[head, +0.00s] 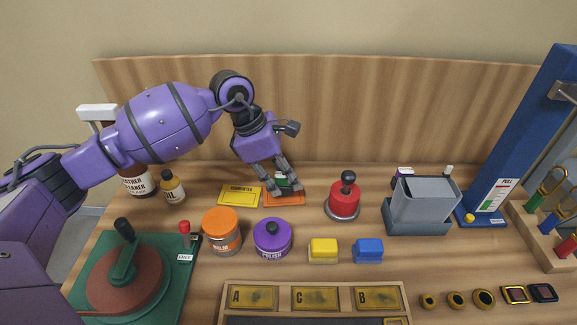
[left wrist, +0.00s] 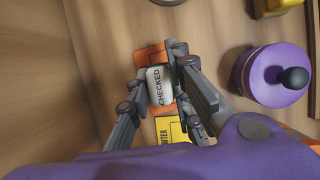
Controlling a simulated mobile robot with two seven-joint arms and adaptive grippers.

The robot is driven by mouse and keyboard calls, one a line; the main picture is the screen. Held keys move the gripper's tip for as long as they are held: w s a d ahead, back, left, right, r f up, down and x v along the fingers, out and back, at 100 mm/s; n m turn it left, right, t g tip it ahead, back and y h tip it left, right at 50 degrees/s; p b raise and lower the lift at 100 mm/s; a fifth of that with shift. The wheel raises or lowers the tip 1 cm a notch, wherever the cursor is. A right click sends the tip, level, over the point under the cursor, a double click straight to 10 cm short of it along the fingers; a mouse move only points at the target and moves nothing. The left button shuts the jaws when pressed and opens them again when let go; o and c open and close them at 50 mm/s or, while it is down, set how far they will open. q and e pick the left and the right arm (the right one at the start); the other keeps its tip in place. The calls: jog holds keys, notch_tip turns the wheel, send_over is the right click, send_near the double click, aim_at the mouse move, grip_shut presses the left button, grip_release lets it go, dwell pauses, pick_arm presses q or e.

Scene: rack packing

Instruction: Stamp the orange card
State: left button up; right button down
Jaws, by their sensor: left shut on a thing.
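The orange card (head: 290,203) lies flat on the table toward the back, right of a yellow card (head: 240,196). My left gripper (head: 280,184) is shut on a stamp (head: 283,181) directly over the orange card. In the left wrist view the stamp's pale top (left wrist: 159,84), marked CHECKED, sits between the fingertips, with part of the orange card (left wrist: 150,56) showing beyond it. The stamp covers part of the card. I cannot tell whether its underside touches the card. My right gripper is not in view.
A red device with a black knob (head: 344,199) stands right of the orange card. An orange tin (head: 222,231) and a purple tin (head: 272,240) stand in front. Yellow (head: 323,249) and blue (head: 368,250) blocks sit nearby. A wooden backboard (head: 330,110) rises behind.

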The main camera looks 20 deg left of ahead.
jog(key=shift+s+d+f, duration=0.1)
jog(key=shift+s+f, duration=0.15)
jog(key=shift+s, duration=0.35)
pick_arm(q)
jog(key=shift+f, duration=0.15)
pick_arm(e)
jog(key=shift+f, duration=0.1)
pick_arm(q)
jog(key=shift+f, duration=0.3)
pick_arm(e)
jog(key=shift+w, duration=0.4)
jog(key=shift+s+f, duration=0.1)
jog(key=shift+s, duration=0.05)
pick_arm(q)
jog(key=shift+f, duration=0.15)
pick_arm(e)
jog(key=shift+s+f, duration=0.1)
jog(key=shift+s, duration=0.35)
pick_arm(q)
jog(key=shift+b, duration=0.3)
jog(key=shift+s, duration=0.1)
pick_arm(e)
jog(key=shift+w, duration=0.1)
